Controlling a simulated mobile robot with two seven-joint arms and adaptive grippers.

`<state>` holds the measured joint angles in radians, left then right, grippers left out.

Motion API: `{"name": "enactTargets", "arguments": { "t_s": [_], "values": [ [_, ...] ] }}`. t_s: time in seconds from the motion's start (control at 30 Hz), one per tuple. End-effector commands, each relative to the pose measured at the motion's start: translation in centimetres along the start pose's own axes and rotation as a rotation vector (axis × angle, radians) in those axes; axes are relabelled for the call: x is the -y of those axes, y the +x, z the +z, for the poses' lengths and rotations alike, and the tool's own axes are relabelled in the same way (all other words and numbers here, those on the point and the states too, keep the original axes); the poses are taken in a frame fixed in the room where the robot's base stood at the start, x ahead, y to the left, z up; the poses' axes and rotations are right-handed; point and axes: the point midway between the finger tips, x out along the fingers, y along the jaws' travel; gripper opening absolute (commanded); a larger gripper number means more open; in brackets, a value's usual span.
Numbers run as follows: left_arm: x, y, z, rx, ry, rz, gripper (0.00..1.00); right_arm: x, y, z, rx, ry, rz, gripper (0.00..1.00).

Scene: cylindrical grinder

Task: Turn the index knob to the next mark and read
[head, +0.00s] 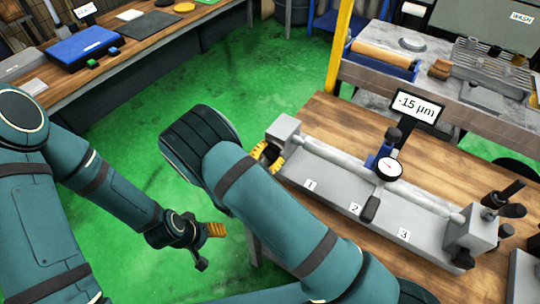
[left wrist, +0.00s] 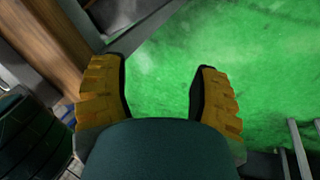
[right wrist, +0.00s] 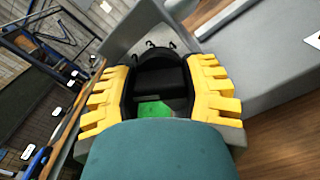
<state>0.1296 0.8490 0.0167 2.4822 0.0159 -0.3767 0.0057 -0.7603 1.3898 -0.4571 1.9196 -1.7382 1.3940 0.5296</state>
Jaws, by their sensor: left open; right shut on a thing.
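My right gripper (head: 268,156) is at the left headstock (head: 284,130) of the grey bench fixture (head: 330,190). It is shut on the dark index knob, which shows between its yellow fingers in the right wrist view (right wrist: 160,76). My right arm hides most of the knob in the head view, and its marks cannot be made out. The dial gauge (head: 390,168) stands over the long shaft (head: 340,160). The display (head: 417,106) behind it reads 15 µm with a small sign in front. My left gripper (head: 212,231) is open and empty over the green floor (left wrist: 160,80).
The fixture sits on a wooden bench (head: 325,110), with number labels 1, 2 and 3 along its base. A tailstock (head: 472,228) with black handles closes its right end. A side table (head: 140,55) holds a blue case (head: 85,48). Green floor lies clear between them.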

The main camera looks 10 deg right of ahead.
Motion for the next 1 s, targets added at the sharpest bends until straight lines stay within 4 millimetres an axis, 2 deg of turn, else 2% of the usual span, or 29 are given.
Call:
{"name": "enactTargets", "arguments": {
  "t_s": [0.1, 0.5, 0.7, 1.0],
  "values": [
    [0.5, 1.4, 0.3, 0.003, 0.001, -0.001, 0.62, 0.1, 0.1, -0.2, 0.002, 0.100, 0.000, 0.10],
    [1.6, 4.3, 1.9, 0.036, 0.011, 0.003, 0.62, 0.1, 0.1, -0.2, 0.001, 0.421, 0.000, 0.10],
    [2.0, 5.3, 2.5, 0.047, 0.014, 0.004, 0.62, 0.1, 0.1, -0.2, 0.001, 0.529, 0.000, 0.10],
    [2.2, 5.9, 2.8, 0.054, 0.017, 0.005, 0.62, 0.0, 0.1, 0.0, 0.001, 0.602, 0.000, 0.10]
  ]
}}
